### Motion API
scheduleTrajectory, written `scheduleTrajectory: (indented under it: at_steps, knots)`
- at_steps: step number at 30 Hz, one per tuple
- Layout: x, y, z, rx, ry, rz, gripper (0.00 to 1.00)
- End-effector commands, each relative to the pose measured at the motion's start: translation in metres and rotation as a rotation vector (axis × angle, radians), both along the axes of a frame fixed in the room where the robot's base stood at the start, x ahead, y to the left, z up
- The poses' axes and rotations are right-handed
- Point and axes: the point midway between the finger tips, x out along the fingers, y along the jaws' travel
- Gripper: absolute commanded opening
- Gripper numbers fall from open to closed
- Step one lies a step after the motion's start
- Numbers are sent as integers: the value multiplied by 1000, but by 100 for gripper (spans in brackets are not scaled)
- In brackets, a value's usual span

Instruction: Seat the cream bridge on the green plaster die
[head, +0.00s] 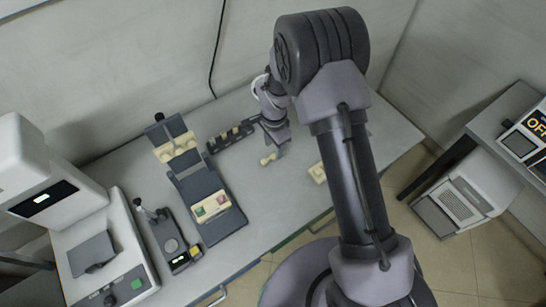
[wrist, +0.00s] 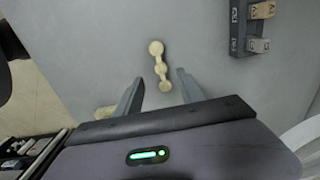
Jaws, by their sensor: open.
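The cream bridge (head: 268,159) lies on the grey bench just below my gripper (head: 277,143) in the head view. In the wrist view the bridge (wrist: 157,62) is a row of rounded cream lobes. My gripper (wrist: 159,77) is open, with one finger on each side of the bridge's near end in that picture. The height of the fingertips above the bench is hard to judge. The stand is left of my gripper.
A dark rack (head: 231,135) with small blocks stands left of my gripper; it shows in the wrist view (wrist: 236,28). A cream block (head: 317,172) lies to the right. A small dark device (head: 172,240) and a white machine (head: 75,230) stand at left. Bench around the bridge is clear.

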Motion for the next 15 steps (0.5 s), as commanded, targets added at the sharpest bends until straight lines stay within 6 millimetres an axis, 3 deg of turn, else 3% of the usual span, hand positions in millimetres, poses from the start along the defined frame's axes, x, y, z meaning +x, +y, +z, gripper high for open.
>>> scheduleTrajectory:
  at_steps: [7, 13, 15]
  knots:
    - [-1, 4, -47, 0, 2, -1, 46]
    - [-1, 4, -47, 0, 0, 0, 46]
    - [-1, 4, -47, -1, 1, 0, 32]
